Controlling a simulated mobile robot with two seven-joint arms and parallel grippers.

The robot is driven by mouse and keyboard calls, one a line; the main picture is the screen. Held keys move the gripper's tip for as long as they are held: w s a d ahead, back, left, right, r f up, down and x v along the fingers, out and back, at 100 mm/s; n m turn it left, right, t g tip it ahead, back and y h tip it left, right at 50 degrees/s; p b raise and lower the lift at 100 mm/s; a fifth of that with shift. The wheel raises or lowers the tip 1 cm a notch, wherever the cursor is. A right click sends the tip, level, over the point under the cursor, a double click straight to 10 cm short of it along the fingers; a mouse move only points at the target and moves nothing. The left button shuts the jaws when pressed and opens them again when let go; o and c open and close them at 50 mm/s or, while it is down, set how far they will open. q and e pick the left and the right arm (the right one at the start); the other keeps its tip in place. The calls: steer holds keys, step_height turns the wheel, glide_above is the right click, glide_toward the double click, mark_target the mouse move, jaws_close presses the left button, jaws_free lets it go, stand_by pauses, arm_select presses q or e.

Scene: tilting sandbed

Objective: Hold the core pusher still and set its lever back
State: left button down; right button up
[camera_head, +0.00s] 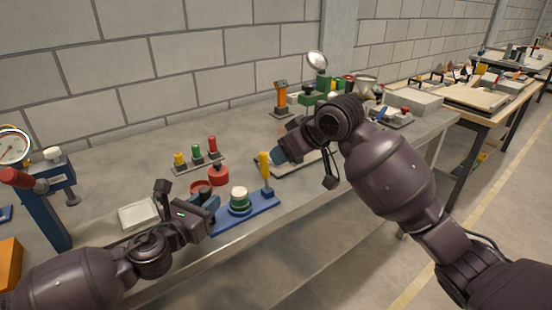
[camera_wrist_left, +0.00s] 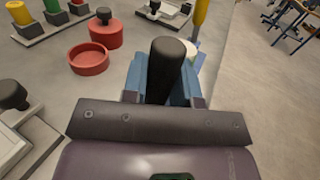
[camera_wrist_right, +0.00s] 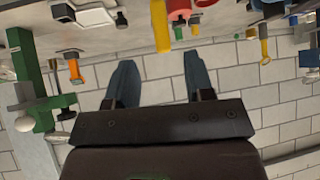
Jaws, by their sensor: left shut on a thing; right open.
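The core pusher's long blue base (camera_head: 255,205) lies near the table's front edge, with a green and white round core (camera_head: 239,197) standing on it. Its yellow lever (camera_head: 264,165) stands roughly upright at the right end. My left gripper (camera_head: 208,203) is shut at the left end of the base, around an upright black handle (camera_wrist_left: 167,65) seen in the left wrist view. My right gripper (camera_head: 279,152) is open and empty, just right of the lever's top and apart from it. The yellow lever (camera_wrist_right: 160,25) also appears beyond its open fingers (camera_wrist_right: 160,85) in the right wrist view.
A red bowl (camera_wrist_left: 89,58) and a red lidded weight (camera_head: 218,175) stand behind the left gripper. A rack (camera_head: 199,163) with yellow, green and red pegs is further back. A white tray (camera_head: 138,214) lies left. A pale plate lies beneath the right gripper. A green device (camera_head: 311,97) stands behind.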

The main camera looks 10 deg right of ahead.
steer(key=shift+v, duration=0.95)
arm_select(q)
steer(key=c, duration=0.8)
jaws_free()
